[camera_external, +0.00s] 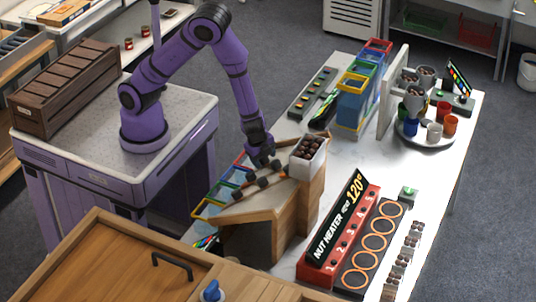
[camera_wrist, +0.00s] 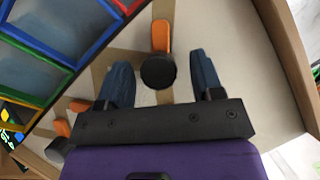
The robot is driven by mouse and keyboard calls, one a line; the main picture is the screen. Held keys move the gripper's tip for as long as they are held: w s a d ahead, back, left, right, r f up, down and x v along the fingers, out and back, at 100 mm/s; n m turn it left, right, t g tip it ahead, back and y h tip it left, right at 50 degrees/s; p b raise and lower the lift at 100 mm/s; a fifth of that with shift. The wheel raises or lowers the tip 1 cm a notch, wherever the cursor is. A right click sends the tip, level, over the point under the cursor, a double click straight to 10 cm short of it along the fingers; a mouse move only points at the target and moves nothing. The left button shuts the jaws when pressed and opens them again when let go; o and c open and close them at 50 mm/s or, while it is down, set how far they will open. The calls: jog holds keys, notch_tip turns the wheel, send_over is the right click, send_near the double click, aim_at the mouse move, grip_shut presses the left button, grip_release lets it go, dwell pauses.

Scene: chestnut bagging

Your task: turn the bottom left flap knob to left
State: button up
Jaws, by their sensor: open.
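A sloped wooden chute board (camera_external: 254,208) stands on the white table, with several dark knobs on it. My gripper (camera_external: 263,161) points down over the board's upper part. In the wrist view my gripper (camera_wrist: 160,62) is open, its two blue-grey fingers on either side of a round black knob (camera_wrist: 158,72) with an orange pointer (camera_wrist: 161,36). The knob sits between the fingers, with a gap on each side. A second black knob (camera_wrist: 59,150) with an orange pointer shows at lower left, outside the fingers. I cannot tell which is the bottom left flap knob.
A white box of chestnuts (camera_external: 308,157) stands on a wooden block right of the board. Colour-rimmed bins (camera_external: 207,209) line the board's left side and also show in the wrist view (camera_wrist: 60,30). The red nut heater (camera_external: 340,240) stands in front right.

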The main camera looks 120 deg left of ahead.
jog(key=shift+r, duration=0.1)
jog(key=v, duration=1)
jog(key=shift+r, duration=0.3)
jog(key=shift+d, duration=0.1)
jog(key=s+d+r+n+t, duration=0.1)
jog(key=s+r+n, duration=0.15)
jog(key=r, duration=0.65)
jog(key=s+d+r+n+t, duration=0.15)
jog(key=s+r, duration=0.25)
jog(key=r, duration=0.5)
jog(key=s+d+r+t+h, duration=0.1)
jog(key=s+d+r, duration=0.2)
jog(key=s+r, duration=0.2)
jog(key=s+d+r+n+t+h, duration=0.1)
jog(key=s+d+r+h, duration=0.1)
jog(key=s+r, duration=0.3)
jog(key=s+d, duration=0.1)
jog(key=s, duration=0.3)
jog(key=shift+s+d+r, duration=0.15)
jog(key=shift+s+r, duration=0.1)
jog(key=shift+s, duration=0.15)
